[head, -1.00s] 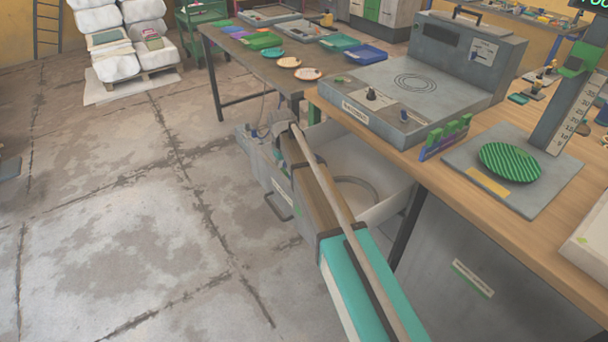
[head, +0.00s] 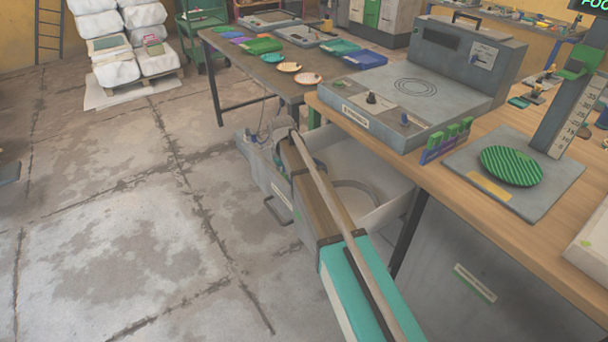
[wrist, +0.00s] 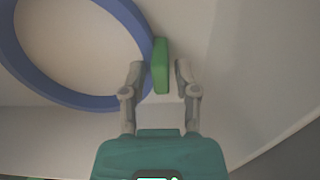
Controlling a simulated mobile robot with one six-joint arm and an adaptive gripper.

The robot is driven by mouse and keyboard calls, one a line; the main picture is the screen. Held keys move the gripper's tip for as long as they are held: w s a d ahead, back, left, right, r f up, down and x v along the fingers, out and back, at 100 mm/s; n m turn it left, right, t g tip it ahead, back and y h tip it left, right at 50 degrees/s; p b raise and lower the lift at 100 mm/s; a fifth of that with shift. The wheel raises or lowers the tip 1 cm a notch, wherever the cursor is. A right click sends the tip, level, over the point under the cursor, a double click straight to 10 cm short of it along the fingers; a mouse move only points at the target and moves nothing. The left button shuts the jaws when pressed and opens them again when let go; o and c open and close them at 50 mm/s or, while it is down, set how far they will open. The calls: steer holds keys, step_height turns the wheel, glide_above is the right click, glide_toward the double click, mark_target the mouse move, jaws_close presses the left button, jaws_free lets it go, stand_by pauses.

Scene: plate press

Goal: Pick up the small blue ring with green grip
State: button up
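The blue ring (wrist: 82,101) lies at the upper left of the wrist view, on a pale surface, partly cut off by the frame. Its green grip (wrist: 160,66) is a small upright block at the ring's right edge. My gripper (wrist: 160,78) is open, with one grey finger on each side of the grip. A gap shows on the right side; the left fingertip overlaps the ring's edge in the picture, and I cannot tell whether it touches. In the head view my arm covers the gripper, and a bit of dark blue shows beside the arm, inside the open drawer (head: 388,205).
A larger grey ring (head: 362,193) lies in the drawer. The drawer walls are close to my arm. Above stand a grey press (head: 440,88) and a wooden bench (head: 500,235) with a green ribbed plate (head: 511,166).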

jaws_close()
steer(key=shift+r, duration=0.2)
step_height(320, 180, up, 18)
steer(key=p, duration=1.8)
steer(key=shift+f, duration=0.2)
steer(key=shift+s, duration=0.1)
stand_by(0.4)
